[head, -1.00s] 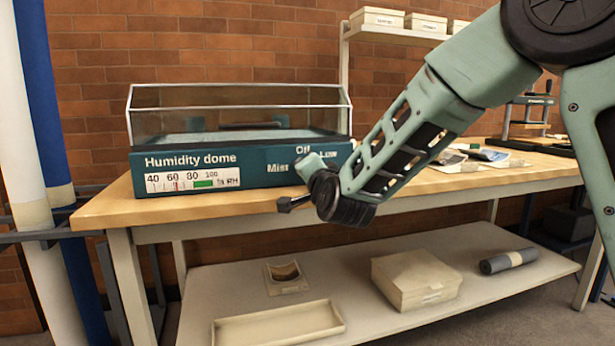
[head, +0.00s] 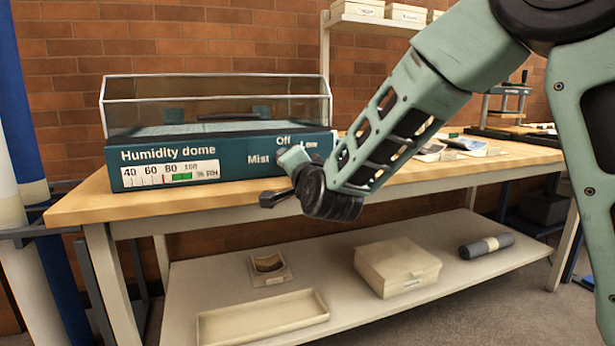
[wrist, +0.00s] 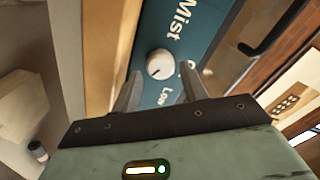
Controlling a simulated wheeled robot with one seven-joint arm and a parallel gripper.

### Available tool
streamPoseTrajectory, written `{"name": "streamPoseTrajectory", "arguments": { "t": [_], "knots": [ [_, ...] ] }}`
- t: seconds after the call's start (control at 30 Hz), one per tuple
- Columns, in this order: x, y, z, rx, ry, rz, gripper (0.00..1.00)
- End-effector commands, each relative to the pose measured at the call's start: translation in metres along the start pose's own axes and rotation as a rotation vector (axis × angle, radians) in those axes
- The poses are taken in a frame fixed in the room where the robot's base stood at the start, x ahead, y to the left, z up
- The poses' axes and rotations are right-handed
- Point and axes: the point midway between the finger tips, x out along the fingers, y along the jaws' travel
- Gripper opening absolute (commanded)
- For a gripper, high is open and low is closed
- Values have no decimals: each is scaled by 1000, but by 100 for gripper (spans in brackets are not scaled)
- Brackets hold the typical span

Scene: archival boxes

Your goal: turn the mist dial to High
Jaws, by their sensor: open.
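The humidity dome (head: 225,165) stands on the bench, its teal front panel carrying a %RH scale and the labels Mist, Off and Low. The mist dial (wrist: 159,64) is a round white knob between the Mist and Low labels in the wrist view. A small dark mark shows on the knob, but I cannot tell its setting. No High label is readable. My gripper (wrist: 160,70) is open and empty, facing the panel, with the dial between its fingers' lines and apparently just ahead of the tips. In the head view my wrist hides the dial.
The wooden bench top (head: 80,208) runs along under the dome. Papers (head: 460,147) and a press (head: 505,105) lie to the right. The lower shelf (head: 350,305) holds a tray, a box (head: 397,268) and a dark roll (head: 486,246).

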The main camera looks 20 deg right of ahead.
Motion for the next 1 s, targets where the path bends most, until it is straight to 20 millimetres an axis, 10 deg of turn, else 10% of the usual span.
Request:
{"name": "streamPoseTrajectory", "arguments": {
  "t": [0.53, 1.0],
  "knots": [
    [-129, -2, -1, -1, -3, -1, 43],
    [-154, 1, 1, 1, 1, -1, 43]
  ]
}}
